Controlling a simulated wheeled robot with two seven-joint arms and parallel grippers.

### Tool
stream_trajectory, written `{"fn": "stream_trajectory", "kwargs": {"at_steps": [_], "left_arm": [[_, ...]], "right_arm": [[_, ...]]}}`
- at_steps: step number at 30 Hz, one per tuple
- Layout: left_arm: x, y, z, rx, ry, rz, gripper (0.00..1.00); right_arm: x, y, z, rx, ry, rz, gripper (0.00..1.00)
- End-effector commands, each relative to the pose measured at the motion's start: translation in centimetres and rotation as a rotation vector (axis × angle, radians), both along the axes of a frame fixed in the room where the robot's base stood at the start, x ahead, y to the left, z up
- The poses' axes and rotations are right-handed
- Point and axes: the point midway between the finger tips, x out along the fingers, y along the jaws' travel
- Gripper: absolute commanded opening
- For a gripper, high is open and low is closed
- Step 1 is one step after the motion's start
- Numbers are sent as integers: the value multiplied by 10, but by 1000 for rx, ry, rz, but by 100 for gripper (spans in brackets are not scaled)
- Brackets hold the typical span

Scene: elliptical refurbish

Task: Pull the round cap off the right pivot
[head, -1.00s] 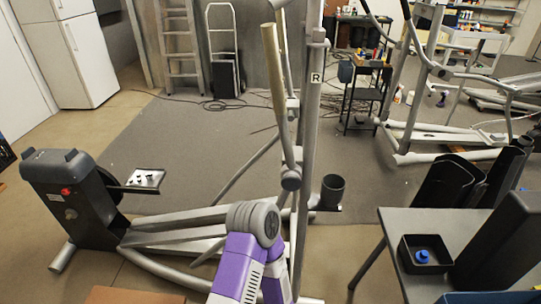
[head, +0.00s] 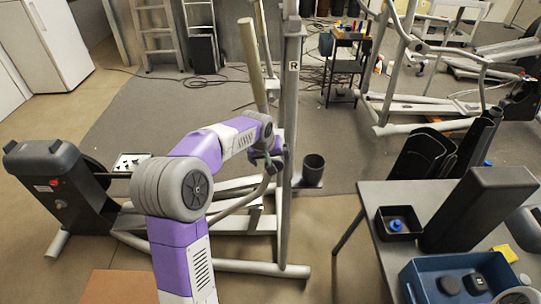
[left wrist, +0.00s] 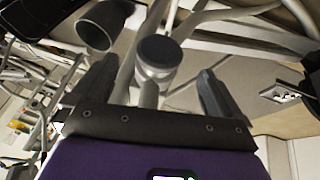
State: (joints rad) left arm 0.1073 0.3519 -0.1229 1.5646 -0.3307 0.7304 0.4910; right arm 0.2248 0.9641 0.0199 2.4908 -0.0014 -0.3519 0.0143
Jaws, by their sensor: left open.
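The right post (head: 291,110) of the elliptical, marked R, stands upright in the middle of the head view. My left gripper (head: 273,160) is at the pivot beside this post and largely covers it there. In the left wrist view, the grey round cap (left wrist: 160,52) with a dark end face lies between the two spread fingers of my left gripper (left wrist: 157,75). Both fingers appear apart from the cap, and nothing is held. My right gripper is in neither view.
A dark cup (head: 313,168) is fixed just right of the post and also shows in the left wrist view (left wrist: 98,27). A table (head: 372,215) at right holds a small black tray (head: 383,232) and a blue bin (head: 415,285) with dark round parts.

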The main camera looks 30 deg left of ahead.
Motion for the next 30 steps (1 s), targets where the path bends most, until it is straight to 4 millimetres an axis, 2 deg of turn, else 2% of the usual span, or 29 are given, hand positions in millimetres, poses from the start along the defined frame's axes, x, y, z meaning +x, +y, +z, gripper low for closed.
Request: {"fn": "stream_trajectory", "kwargs": {"at_steps": [13,18,26,30], "left_arm": [[25,3,-56,0,3,0,100],[30,4,-66,0,1,0,100],[31,4,-67,0,0,0,100],[31,3,-66,0,0,0,82]], "right_arm": [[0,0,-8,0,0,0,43],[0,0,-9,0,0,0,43],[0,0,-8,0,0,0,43],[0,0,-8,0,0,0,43]]}}
